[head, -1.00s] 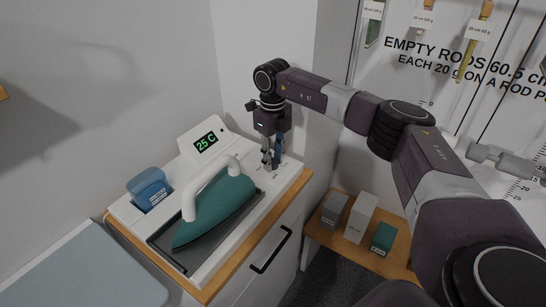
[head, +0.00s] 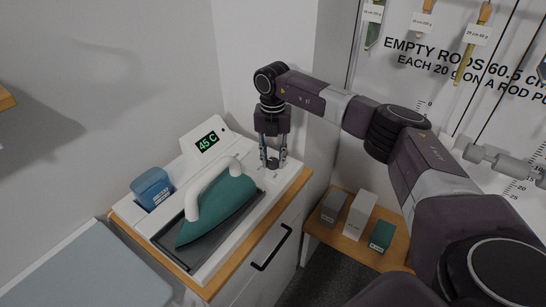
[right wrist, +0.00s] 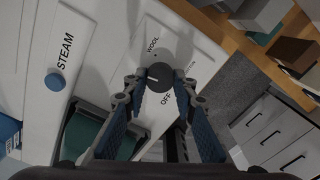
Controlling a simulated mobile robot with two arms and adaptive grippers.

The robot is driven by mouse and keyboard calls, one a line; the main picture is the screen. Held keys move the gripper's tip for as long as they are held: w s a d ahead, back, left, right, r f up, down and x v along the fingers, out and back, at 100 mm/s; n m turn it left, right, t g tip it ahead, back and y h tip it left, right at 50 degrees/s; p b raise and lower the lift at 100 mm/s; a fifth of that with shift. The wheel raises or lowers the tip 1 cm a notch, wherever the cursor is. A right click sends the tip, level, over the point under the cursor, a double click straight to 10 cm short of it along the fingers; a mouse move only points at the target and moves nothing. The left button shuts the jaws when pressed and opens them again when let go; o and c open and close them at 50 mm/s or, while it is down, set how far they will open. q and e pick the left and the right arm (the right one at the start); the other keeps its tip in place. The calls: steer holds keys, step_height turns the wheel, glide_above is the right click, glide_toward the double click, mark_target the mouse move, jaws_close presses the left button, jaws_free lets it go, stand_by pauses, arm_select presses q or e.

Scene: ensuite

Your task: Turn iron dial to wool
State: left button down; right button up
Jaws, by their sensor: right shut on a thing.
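The iron's dial is a dark round knob (right wrist: 159,75) with a light pointer mark that points toward the left in the right wrist view. The labels WOOL, OFF and COTTON are printed around it; WOOL lies above it in that view. My right gripper (right wrist: 159,82) is shut on the dial, one finger on each side. In the head view my right gripper (head: 273,160) points down at the dial on the white station (head: 236,244). The teal iron (head: 217,212) with a white handle lies on its dark plate. The display (head: 208,142) reads 45 C. My left gripper is out of view.
A blue STEAM button (right wrist: 55,81) sits left of the dial in the right wrist view. A blue water container (head: 152,188) stands at the station's left. The wall is close behind the station. Several boxes stand on a low wooden shelf (head: 325,232) at the right.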

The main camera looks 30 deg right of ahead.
mark_target(273, 161)
steer(key=m, duration=0.2)
steer(key=m+p, duration=0.1)
steer(key=m, duration=0.2)
steer(key=shift+w+r+m, duration=0.2)
steer(key=shift+r+m, duration=0.1)
steer(key=shift+m, duration=0.1)
steer(key=m+p, duration=0.2)
steer(key=m, duration=0.2)
steer(key=shift+d+m, duration=0.1)
steer(key=shift+m, duration=0.3)
steer(key=o, duration=1.1)
steer(key=shift+c, duration=0.2)
steer(key=shift+o, duration=0.5)
steer(key=shift+s+f, duration=0.1)
steer(key=shift+f, duration=0.05)
step_height(273, 161, up, 12)
steer(key=shift+f, duration=0.1)
